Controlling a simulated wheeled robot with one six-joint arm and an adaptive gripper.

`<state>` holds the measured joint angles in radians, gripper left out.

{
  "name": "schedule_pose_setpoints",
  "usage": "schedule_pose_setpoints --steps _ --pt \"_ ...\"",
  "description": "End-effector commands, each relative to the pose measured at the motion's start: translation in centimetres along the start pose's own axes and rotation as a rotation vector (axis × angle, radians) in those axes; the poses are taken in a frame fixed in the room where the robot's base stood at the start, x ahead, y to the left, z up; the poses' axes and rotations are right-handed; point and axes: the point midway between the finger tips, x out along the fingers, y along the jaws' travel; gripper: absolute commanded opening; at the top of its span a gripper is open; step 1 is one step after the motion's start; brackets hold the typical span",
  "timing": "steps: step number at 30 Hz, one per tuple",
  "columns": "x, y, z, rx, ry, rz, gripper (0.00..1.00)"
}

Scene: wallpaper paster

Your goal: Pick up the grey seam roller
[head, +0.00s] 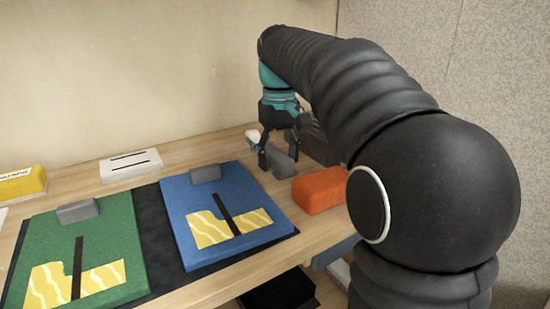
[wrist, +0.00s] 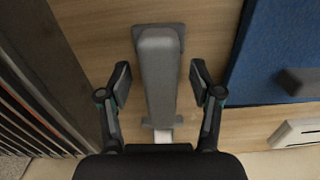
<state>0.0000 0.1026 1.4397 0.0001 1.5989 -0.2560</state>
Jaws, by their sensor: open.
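The grey seam roller (head: 282,166) lies on the wooden table behind the blue board, partly hidden by my gripper (head: 277,155) in the head view. In the wrist view the roller (wrist: 158,75) shows as a long grey body with a wider grey end at the top and a white part at its lower end. My gripper (wrist: 160,82) is open, with one finger on each side of the grey body. A gap shows between each finger and the roller. The fingers' height over the table is hard to tell.
A dark slatted box (head: 318,147) stands close to the right of the roller, and an orange block (head: 320,190) lies in front. The blue board (head: 185,205) and green board (head: 45,235) carry grey blocks. A white slotted block (head: 131,166) lies at the back.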

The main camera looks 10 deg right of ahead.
Motion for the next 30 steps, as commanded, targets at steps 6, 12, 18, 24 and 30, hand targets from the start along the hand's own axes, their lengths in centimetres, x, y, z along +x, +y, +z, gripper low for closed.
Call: schedule_pose_setpoints --steps 6,12,18,24,30 --pt "0.16 0.0 0.0 0.0 0.0 0.0 0.65" --pt "0.42 -0.01 0.02 0.0 -0.001 0.0 0.65" --pt "0.5 0.0 0.01 0.0 -0.001 0.0 0.65" --pt "0.49 0.0 0.01 0.0 0.0 0.0 0.4" --pt "0.49 0.0 0.0 0.0 0.0 0.0 0.0"
